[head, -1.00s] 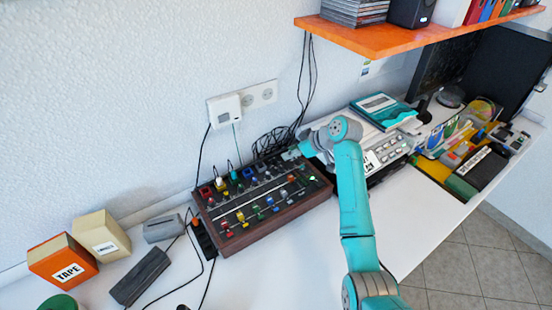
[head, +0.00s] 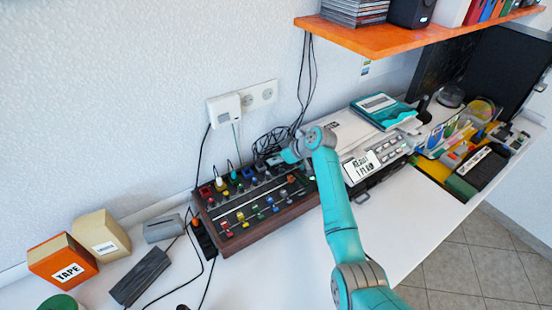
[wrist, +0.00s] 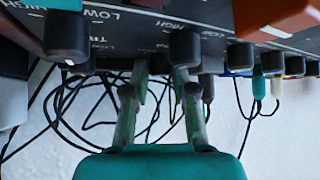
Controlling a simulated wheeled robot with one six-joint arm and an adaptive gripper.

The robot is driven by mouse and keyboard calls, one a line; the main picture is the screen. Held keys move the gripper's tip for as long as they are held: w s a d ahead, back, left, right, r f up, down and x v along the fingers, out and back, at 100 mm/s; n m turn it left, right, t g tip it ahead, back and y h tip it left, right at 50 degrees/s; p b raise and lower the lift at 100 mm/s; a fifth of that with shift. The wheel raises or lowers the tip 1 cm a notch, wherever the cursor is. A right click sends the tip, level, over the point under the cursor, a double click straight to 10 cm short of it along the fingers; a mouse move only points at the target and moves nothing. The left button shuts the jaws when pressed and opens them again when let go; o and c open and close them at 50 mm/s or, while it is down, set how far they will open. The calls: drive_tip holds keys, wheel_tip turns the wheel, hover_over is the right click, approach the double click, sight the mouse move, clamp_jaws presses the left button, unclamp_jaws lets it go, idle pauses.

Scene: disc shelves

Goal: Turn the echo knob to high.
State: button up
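The mixer (head: 290,213), a dark panel in a brown wooden case with several coloured knobs and sliders, lies on the white desk in the head view. My gripper (head: 274,161) is over its back right edge. In the wrist view my gripper (wrist: 160,75) is open, its two fingers apart at the panel's edge. A black knob (wrist: 185,48) sits just beyond the right fingertip; whether they touch I cannot tell. Another black knob (wrist: 66,35) is to the left. LOW and HIGH labels show in part. No echo label is readable, so I cannot tell which knob is the echo knob.
Black cables (head: 268,141) lie behind the mixer. A grey device with a result card (head: 362,166) stands to its right. An orange shelf (head: 400,38) hangs above. An orange tape box (head: 63,262) is at the left.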

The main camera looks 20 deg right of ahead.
clamp_jaws()
drive_tip(key=shift+a+m, duration=0.1)
drive_tip(key=shift+m, duration=0.2)
drive_tip(key=m+h, duration=0.1)
drive_tip(key=m+t+h, duration=0.1)
drive_tip(key=m, duration=0.1)
drive_tip(key=m+t+h, duration=0.1)
drive_tip(key=m+h, duration=0.1)
drive_tip(key=shift+s+a, duration=0.1)
drive_tip(key=shift+a, duration=0.15)
drive_tip(key=m+h, duration=0.4)
drive_tip(key=m, duration=0.1)
drive_tip(key=shift+m, duration=0.3)
drive_tip(key=shift+a, duration=0.1)
drive_tip(key=shift+o, duration=1.8)
unclamp_jaws()
drive_tip(key=shift+r, duration=0.1)
